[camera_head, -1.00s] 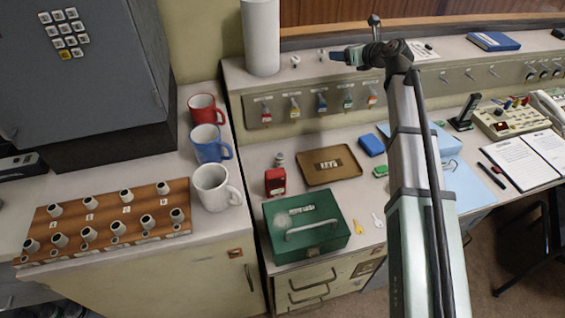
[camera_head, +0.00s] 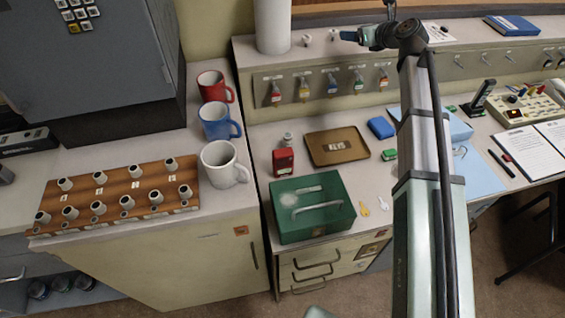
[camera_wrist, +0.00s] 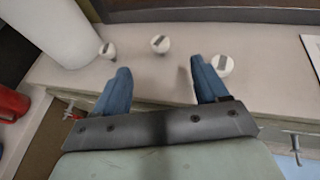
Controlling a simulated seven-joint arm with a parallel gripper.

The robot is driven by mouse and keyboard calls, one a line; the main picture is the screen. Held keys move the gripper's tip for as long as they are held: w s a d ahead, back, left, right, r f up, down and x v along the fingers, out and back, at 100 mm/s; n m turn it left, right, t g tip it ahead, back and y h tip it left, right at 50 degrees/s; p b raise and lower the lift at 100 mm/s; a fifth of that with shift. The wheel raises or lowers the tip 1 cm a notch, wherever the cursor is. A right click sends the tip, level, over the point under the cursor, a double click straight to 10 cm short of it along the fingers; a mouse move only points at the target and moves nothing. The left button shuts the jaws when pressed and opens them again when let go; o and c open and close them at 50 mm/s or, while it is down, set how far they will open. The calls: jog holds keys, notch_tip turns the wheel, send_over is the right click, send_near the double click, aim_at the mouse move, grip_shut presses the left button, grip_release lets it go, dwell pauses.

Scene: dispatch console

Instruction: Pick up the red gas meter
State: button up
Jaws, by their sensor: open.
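A small red box-shaped thing with a pale label, which I take as the red gas meter (camera_head: 283,161), stands upright on the desk behind the green cash box and left of the brown tray. My gripper (camera_head: 348,37) is far from it, up over the back ledge. In the wrist view my gripper's blue fingers (camera_wrist: 160,88) are spread apart with nothing between them. The red meter cannot be made out for sure in the wrist view.
A green cash box (camera_head: 312,208) stands in front of the meter, a brown key tray (camera_head: 338,160) to its right. Red, blue and white mugs (camera_head: 222,165) stand to the left. Small white knobs (camera_wrist: 160,43) and a white cylinder (camera_wrist: 48,30) are on the ledge near my gripper.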

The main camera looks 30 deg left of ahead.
jog(key=o, duration=0.4)
jog(key=n+g+h, duration=0.4)
jog(key=n+h, duration=0.5)
jog(key=n, duration=2.4)
send_near(282, 159)
jog(key=w, duration=0.1)
jog(key=shift+t+y, duration=0.3)
jog(key=shift+x, duration=6.8)
